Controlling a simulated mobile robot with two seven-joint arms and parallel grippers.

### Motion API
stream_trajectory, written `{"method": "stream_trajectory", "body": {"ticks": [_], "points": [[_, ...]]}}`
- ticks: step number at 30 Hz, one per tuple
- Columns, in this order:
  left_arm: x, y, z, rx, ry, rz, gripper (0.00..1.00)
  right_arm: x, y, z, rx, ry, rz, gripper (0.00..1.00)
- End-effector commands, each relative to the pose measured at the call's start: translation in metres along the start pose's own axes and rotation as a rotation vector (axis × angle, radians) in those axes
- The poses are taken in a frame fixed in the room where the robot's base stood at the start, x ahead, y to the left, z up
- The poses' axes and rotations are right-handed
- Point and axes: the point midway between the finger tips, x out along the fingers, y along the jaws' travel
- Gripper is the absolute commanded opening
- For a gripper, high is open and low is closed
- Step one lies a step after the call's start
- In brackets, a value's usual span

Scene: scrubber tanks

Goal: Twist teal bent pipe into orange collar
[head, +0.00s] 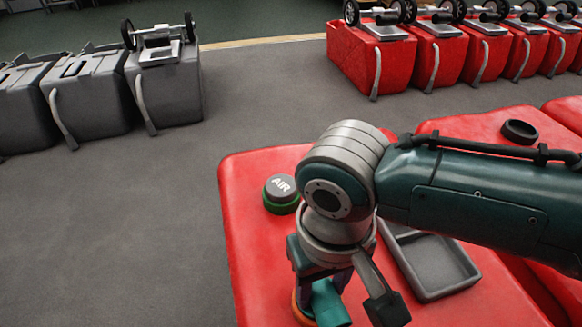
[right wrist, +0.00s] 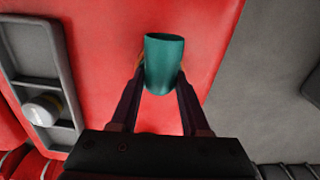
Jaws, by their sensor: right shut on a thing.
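The teal bent pipe (head: 328,304) is at the bottom of the head view, low over the red tank top. In the right wrist view its round open end (right wrist: 164,60) points up between my fingers. My right gripper (right wrist: 161,82) is shut on the pipe, with one finger on each side. The orange collar (head: 299,312) shows as a thin curved edge beside the pipe in the head view. A sliver of orange also shows left of the pipe in the right wrist view. I cannot tell how deep the pipe sits in the collar. My left gripper is out of view.
A grey "AIR" cap (head: 281,187) sits on a green collar on the same red tank (head: 248,240). A grey tray (head: 437,266) lies right of my gripper; a pale round thing (right wrist: 42,110) is in it. Grey and red tanks stand in rows behind, with open floor between.

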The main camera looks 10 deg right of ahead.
Motion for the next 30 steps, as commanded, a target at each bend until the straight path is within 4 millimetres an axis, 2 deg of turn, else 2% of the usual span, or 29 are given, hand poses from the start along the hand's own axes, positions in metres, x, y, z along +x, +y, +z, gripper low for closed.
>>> {"method": "stream_trajectory", "body": {"ticks": [3,16,30], "points": [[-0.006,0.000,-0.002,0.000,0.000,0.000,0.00,-0.002,-0.001,0.000,0.046,0.000,-0.001,0.00],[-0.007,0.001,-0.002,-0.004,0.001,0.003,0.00,-0.001,0.000,0.000,0.071,0.001,0.000,0.00],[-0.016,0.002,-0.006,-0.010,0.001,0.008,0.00,0.000,-0.001,0.000,0.196,0.001,0.000,0.00]]}}
